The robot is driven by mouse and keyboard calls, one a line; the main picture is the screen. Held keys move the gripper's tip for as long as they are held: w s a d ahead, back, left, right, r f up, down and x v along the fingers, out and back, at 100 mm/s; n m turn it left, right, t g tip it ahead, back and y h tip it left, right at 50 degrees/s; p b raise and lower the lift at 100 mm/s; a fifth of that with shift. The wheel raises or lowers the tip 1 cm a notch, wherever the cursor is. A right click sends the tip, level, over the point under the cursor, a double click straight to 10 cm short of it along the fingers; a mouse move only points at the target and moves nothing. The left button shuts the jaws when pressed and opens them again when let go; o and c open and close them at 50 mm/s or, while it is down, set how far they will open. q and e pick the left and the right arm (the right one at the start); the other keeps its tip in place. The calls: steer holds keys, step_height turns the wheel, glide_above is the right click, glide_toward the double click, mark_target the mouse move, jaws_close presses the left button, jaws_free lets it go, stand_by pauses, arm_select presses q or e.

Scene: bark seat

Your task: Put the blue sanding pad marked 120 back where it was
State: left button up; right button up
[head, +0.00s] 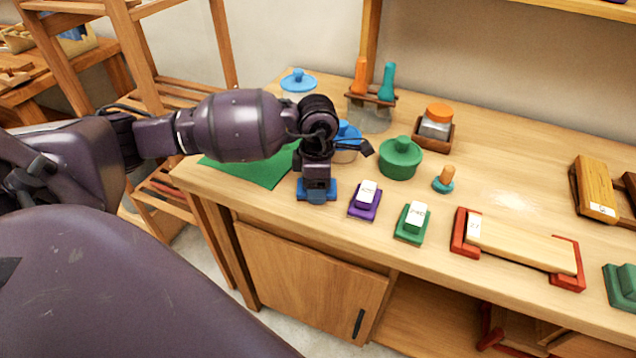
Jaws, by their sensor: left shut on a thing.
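My left gripper (318,182) points down near the table's front edge, shut on a blue sanding pad (317,196). The pad's blue base shows on both sides of the jaws; its number is hidden by the gripper. The pad is at or just above the tabletop; I cannot tell whether it touches. It is left of a purple sanding pad (365,205) and a green sanding pad (411,226), both with white labelled tops, in a row along the front edge. My right gripper is not in view.
A green mat (262,172) lies left of the gripper. A green lidded pot (400,159), a small orange-and-teal tool (444,180) and an orange-lidded jar (436,121) stand behind the pads. A wooden block in red end holders (517,247) lies to the right.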

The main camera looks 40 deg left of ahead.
arm_select(q)
steer(key=shift+f, duration=0.1)
steer(key=o, duration=0.9)
step_height(320, 180, up, 12)
steer(key=shift+r+p, duration=0.25)
steer(key=shift+p, duration=0.35)
steer(key=shift+f, duration=0.1)
